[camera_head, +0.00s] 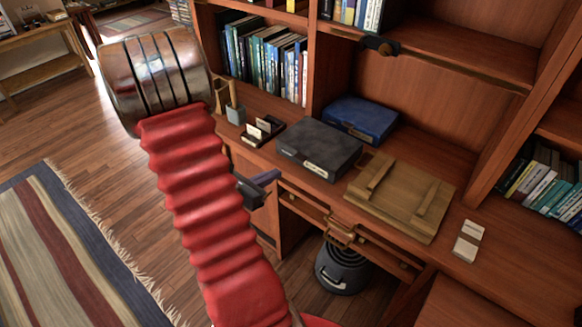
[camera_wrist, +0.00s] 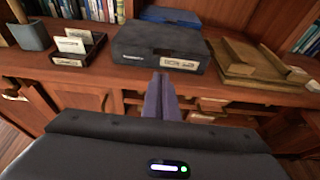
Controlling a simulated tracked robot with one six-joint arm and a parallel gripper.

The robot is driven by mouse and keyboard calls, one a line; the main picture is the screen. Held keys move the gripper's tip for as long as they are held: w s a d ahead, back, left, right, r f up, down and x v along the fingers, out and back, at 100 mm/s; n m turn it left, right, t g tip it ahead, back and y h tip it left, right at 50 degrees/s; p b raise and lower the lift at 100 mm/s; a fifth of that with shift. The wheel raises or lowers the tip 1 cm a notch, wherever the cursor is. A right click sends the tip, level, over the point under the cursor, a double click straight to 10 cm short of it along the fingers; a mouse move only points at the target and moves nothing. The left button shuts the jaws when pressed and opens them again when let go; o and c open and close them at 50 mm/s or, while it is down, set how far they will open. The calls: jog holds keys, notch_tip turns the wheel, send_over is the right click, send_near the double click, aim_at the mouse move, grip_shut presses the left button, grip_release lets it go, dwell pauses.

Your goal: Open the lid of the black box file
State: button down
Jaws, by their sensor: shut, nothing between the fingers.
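The black box file (camera_head: 318,145) lies flat on the desk with its lid closed. A pale label is on its front face. It also shows in the wrist view (camera_wrist: 162,42), at the top centre, label towards me. My gripper (camera_head: 268,177) is in front of the desk edge, left of and nearer than the box file, and apart from it. In the wrist view my gripper's fingers (camera_wrist: 160,82) are together and empty, pointing towards the box file's front. My red arm covers part of the desk's left side in the head view.
A blue box file (camera_head: 360,118) lies behind the black one. A wooden board with raised strips (camera_head: 400,195) lies to its right. A card holder (camera_head: 262,131) and a grey cup (camera_head: 236,114) stand to its left. Pale blocks (camera_head: 467,241) lie at the right. A dark bin (camera_head: 342,270) stands below.

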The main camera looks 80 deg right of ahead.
jog(key=shift+d, duration=0.1)
dwell(0.3)
jog(key=shift+x, duration=5)
jog(key=shift+r, duration=0.1)
jog(key=shift+r, duration=0.1)
